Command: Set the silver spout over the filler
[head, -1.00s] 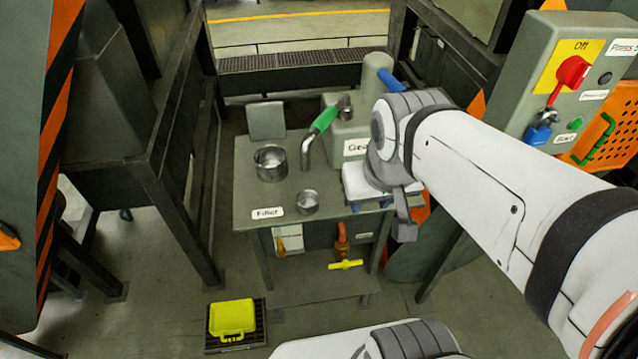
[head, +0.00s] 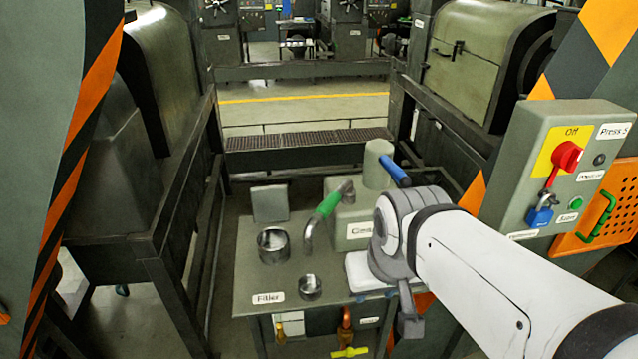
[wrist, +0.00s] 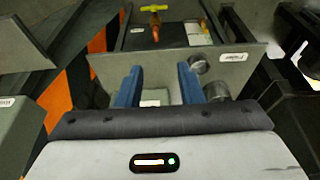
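The silver spout (head: 309,233) is a bent pipe with a green grip (head: 329,205), standing on the green-grey bench beside the box with a partly covered label. The Filler label (head: 268,298) is on the bench's front left. Near it are a wide silver cup (head: 273,246) and a smaller silver cup (head: 310,288); I cannot tell which is the filler opening. In the wrist view, the small cup (wrist: 200,64) is just beyond the right finger. My gripper (wrist: 158,80) is open and empty, its blue fingers apart, right of the cups. The spout is not clear in the wrist view.
A box with a cylinder (head: 379,165) and a blue handle (head: 395,171) stands at the bench's back right. A control panel (head: 560,150) is to the right. A yellow valve handle (head: 350,352) is below the bench front. The front bench top (head: 250,275) has free room.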

